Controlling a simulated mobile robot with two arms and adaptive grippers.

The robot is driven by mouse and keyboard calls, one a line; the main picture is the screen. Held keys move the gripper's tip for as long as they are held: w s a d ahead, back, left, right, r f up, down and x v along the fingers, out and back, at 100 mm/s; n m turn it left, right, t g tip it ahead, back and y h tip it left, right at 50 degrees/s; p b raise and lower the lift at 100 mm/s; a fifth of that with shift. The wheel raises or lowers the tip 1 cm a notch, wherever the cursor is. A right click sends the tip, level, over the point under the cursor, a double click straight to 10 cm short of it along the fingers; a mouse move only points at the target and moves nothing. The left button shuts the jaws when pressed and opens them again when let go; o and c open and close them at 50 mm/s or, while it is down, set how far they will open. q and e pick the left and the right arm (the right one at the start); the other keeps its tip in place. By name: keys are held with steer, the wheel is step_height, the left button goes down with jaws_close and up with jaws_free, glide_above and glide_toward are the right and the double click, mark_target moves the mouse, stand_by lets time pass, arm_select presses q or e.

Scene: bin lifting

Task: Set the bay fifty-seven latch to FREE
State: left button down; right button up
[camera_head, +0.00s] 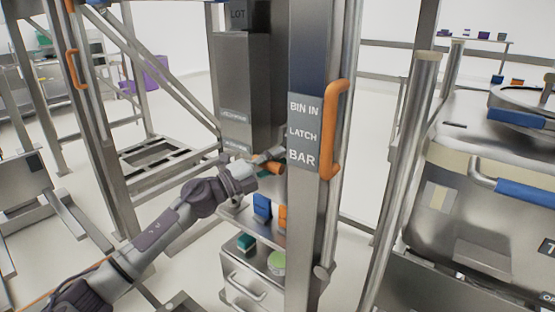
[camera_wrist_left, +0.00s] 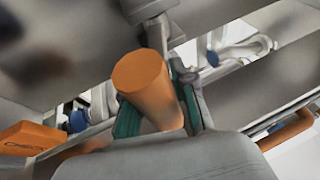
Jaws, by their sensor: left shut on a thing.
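An orange cylindrical knob or handle (camera_head: 272,166) shows at my left gripper (camera_head: 266,163), beside the steel post. In the left wrist view the orange handle (camera_wrist_left: 143,85) stands between green finger pads, and my left gripper (camera_wrist_left: 157,105) is shut on it. A grey box (camera_head: 238,85) above has small labels too blurred to read fully. The post carries a sign plate (camera_head: 303,131) reading "BIN IN", "LATCH", "BAR". No bay number or latch setting is readable. My right gripper is not in view.
An orange grab handle (camera_head: 335,130) stands out from the post, right of the gripper. Below the gripper are a shelf with a blue block (camera_head: 262,207) and a drawer cabinet (camera_head: 245,283). A steel bin (camera_head: 490,215) with blue handles stands at right.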

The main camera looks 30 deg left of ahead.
arm_select(q)
steer(key=shift+d+f+g, duration=0.2)
steer(key=shift+f+g, duration=0.1)
steer(key=shift+f, duration=0.6)
steer(key=c, duration=1)
jaws_free()
steer(key=shift+a, duration=0.1)
steer(key=shift+w+a+r, duration=0.1)
steer(key=shift+r, duration=0.05)
steer(key=shift+r, duration=0.1)
steer(key=v, duration=1.2)
